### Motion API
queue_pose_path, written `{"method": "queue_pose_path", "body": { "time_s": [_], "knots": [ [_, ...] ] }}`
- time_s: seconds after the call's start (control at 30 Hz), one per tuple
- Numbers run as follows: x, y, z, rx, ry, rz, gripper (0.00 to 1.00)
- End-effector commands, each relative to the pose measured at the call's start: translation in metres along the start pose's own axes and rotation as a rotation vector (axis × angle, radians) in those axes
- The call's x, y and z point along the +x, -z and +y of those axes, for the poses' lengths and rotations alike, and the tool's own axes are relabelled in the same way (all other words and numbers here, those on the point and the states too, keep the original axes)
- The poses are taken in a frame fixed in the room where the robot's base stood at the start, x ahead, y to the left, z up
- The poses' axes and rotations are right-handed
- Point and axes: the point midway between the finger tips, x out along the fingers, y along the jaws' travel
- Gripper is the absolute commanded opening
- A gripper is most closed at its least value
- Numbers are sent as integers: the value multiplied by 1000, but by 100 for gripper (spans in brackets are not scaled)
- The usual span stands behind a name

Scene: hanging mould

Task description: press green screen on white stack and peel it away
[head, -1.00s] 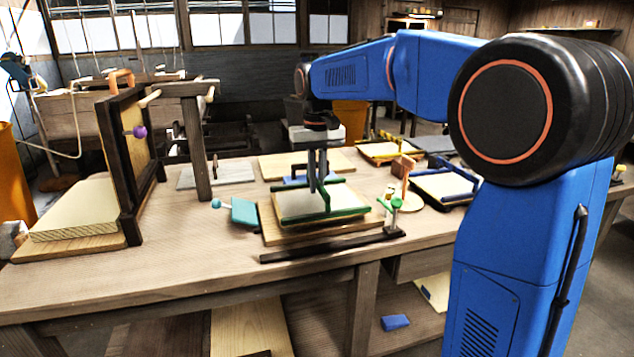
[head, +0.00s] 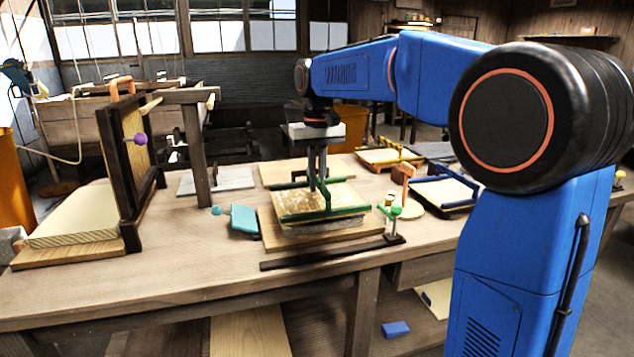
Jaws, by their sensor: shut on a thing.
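The green screen (head: 300,216) is a green-framed mesh with a raised green handle bar, low over the wooden board at the table's middle. Its mesh looks tan with pale, patchy marks. The stack (head: 325,229) lies under it; only a greyish front edge shows, the rest being hidden. I cannot tell whether screen and stack touch. My gripper (head: 319,184) points straight down from above, shut on the screen's green handle.
A wooden base board (head: 275,236) lies beneath. A teal paddle (head: 243,219) is to the left, a dark rail (head: 325,253) in front. A small post with a green knob (head: 396,211) stands right. A blue-framed screen (head: 447,194) and a yellow-framed screen (head: 388,156) lie beyond. A dark upright frame (head: 124,175) stands left.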

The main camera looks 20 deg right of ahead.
Motion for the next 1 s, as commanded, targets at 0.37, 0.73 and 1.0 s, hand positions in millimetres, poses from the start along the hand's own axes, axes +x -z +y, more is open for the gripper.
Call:
{"method": "queue_pose_path", "body": {
  "time_s": [0.37,0.73,1.0],
  "knots": [
    [-29,0,0,0,0,1,0],
    [-59,0,0,0,0,1,0],
    [-69,0,0,0,0,0,0]
  ]
}}
